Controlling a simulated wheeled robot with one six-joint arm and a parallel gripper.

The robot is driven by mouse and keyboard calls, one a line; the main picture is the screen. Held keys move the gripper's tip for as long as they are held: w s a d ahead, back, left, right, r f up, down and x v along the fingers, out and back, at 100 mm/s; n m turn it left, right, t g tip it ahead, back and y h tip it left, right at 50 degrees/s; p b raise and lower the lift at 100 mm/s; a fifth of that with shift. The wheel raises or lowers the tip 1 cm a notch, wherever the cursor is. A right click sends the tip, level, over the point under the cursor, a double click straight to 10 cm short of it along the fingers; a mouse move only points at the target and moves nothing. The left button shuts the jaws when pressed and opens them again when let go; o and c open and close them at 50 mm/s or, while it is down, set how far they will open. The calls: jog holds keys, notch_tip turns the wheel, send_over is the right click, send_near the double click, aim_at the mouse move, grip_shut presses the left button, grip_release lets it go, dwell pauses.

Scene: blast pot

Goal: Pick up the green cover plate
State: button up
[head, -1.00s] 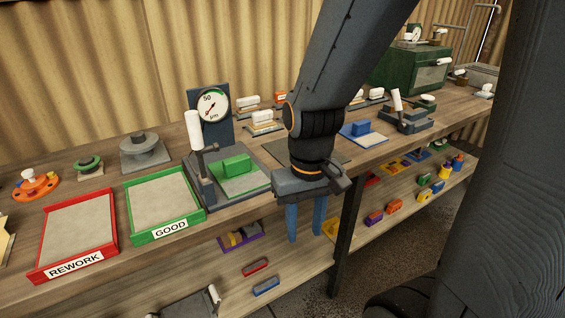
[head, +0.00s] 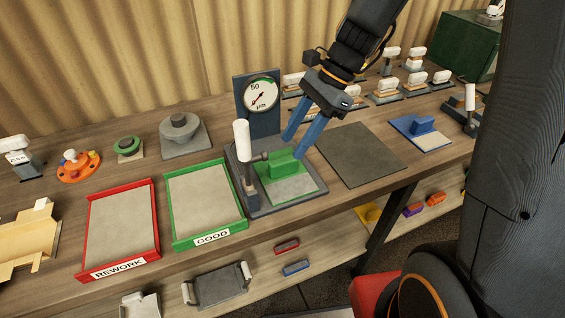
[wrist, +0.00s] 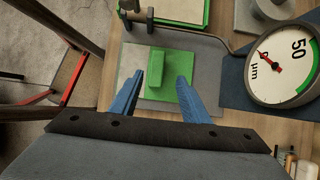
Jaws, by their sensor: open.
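The green cover plate (head: 284,165) has a raised green block on top. It lies on a pale, green-edged pad on the grey gauge stand, in front of the round dial (head: 261,93). In the wrist view the green cover plate (wrist: 171,75) shows ahead of the fingertips. My gripper (head: 297,147) has two blue fingers, spread open and empty, close above and behind the plate in the head view. In the wrist view my gripper (wrist: 161,78) has a finger either side of the block's line. I cannot tell whether a finger touches the plate.
A white-handled lever (head: 243,150) stands left of the plate. The green GOOD tray (head: 205,165) and red REWORK tray (head: 120,185) look empty. A bare dark mat (head: 360,155) lies right of the stand. A blue plate with a block (head: 422,130) lies further right.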

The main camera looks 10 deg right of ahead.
aim_at(284, 159)
jog(key=x, duration=0.2)
jog(key=p+x, duration=0.1)
jog(key=x, duration=0.3)
jog(key=shift+s+a+f, duration=0.25)
jog(key=shift+s, duration=0.2)
jog(key=shift+c, duration=0.4)
grip_shut()
jog(key=shift+r, duration=0.1)
dwell(0.5)
